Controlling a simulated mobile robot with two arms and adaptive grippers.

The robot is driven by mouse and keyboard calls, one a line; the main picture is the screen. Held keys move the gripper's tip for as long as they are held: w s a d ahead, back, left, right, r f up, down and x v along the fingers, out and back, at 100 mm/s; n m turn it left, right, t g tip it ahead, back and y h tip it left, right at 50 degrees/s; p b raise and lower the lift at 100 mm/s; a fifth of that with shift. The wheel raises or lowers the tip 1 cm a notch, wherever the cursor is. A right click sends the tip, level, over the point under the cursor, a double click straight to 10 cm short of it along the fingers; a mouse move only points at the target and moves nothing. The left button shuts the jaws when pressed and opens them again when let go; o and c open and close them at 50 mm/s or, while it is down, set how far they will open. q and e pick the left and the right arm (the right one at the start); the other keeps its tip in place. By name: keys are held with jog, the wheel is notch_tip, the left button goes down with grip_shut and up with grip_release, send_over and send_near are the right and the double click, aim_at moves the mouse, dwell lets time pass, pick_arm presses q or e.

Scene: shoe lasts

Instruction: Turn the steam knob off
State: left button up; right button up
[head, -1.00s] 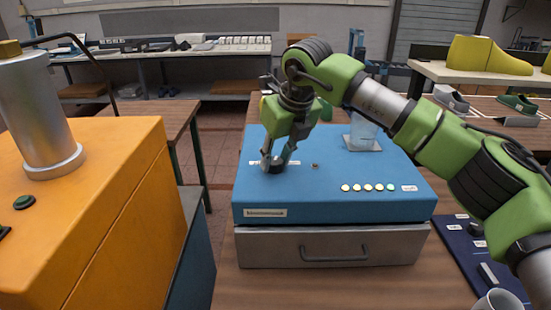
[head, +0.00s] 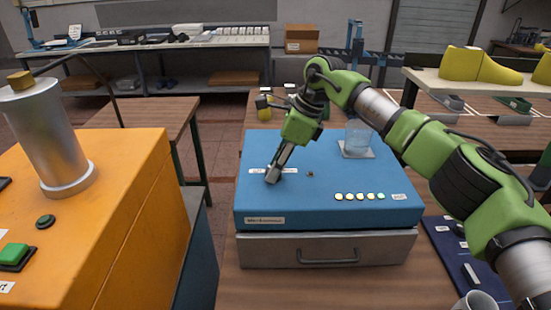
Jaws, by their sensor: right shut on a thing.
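The blue box (head: 300,200) sits on a grey drawer unit in the middle of the head view. My right gripper (head: 272,175) reaches down to the left part of its top, beside a white label (head: 257,170). Its fingers are shut on the steam knob there, and they hide the knob, so its setting cannot be read. The gripper leans, with its fingertips down and to the left. My left gripper is out of view.
An orange machine (head: 90,230) with a metal cylinder (head: 50,140) and green buttons stands at the left. A clear beaker (head: 358,136) stands at the box's back right. Several small round lights (head: 360,197) line its front right. A dark blue mat (head: 445,240) lies at the right.

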jog(key=shift+w+r+n+g+p, duration=0.15)
jog(key=shift+n+g+p, duration=0.15)
jog(key=shift+n+p, duration=0.45)
jog(key=shift+n, duration=0.25)
jog(key=o, duration=1.1)
jog(key=v, duration=1.2)
